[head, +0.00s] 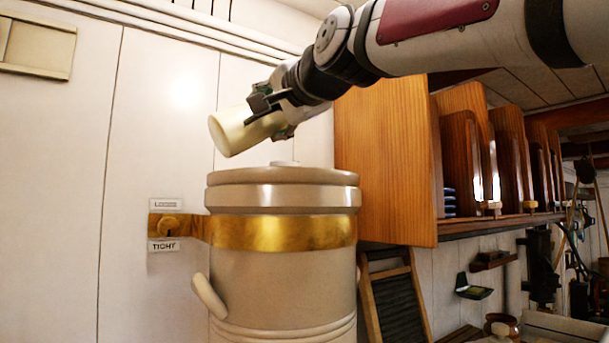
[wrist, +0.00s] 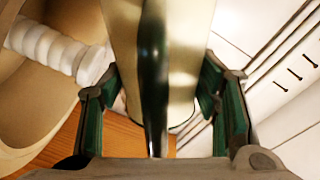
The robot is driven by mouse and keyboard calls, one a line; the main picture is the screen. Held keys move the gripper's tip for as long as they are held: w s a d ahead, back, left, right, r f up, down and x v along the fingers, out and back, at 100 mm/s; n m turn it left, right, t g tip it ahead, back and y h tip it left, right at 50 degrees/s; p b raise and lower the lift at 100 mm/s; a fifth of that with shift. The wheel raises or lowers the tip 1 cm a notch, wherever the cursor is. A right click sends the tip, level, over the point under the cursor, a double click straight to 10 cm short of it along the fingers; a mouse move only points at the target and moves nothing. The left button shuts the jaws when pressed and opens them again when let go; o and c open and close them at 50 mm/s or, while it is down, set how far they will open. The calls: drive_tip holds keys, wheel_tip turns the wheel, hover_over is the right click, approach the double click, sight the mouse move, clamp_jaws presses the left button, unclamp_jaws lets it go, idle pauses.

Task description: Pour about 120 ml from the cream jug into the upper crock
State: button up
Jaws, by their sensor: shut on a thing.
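The cream jug (head: 236,132) is a pale, smooth cylinder in my gripper (head: 272,118), above the left part of the crock's top. It lies tilted, its left end lower; I cannot tell mouth from base, and no liquid shows. In the wrist view the jug (wrist: 185,55) sits between both green-lined fingers, with a dark strip down its middle. The crock (head: 285,285) is large and grey-beige, with a brass band around it. Its top looks covered by a lid (head: 250,178) with a small pale knob. The jug is apart from the crock.
The brass band ends at a wall fitting (head: 168,226) with a "TIGHT" label. A wooden plate rack (head: 390,160) stands close on the crock's right, below my arm. A pale spout-like handle (head: 208,296) sticks out from the crock's lower left. The white wall is close behind.

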drive_tip(key=shift+r, duration=0.2)
idle(0.4)
drive_tip(key=shift+r+n, duration=0.5)
drive_tip(key=shift+r, duration=0.1)
drive_tip(key=shift+r+n, duration=0.45)
drive_tip(key=shift+n, duration=0.35)
drive_tip(key=shift+a+f+n+b, duration=0.15)
drive_tip(key=shift+f+n+b, duration=0.2)
drive_tip(key=shift+n, duration=0.35)
drive_tip(key=shift+s+a+n, duration=0.1)
drive_tip(key=shift+a+n, duration=0.15)
drive_tip(key=shift+n, duration=0.35)
drive_tip(key=shift+s+a+r+n+p, duration=0.65)
drive_tip(key=shift+a+r+n+p, duration=0.2)
drive_tip(key=shift+n, duration=0.35)
drive_tip(key=shift+s+a+r+n, duration=0.15)
drive_tip(key=shift+s+a+n, duration=0.1)
drive_tip(key=shift+n, duration=0.35)
drive_tip(key=shift+a+f+n, duration=0.6)
drive_tip(key=shift+f+n, duration=0.05)
drive_tip(key=shift+n, duration=0.35)
drive_tip(key=shift+s+a+f+n, duration=0.25)
drive_tip(key=shift+a+n, duration=0.15)
drive_tip(key=shift+n, duration=0.4)
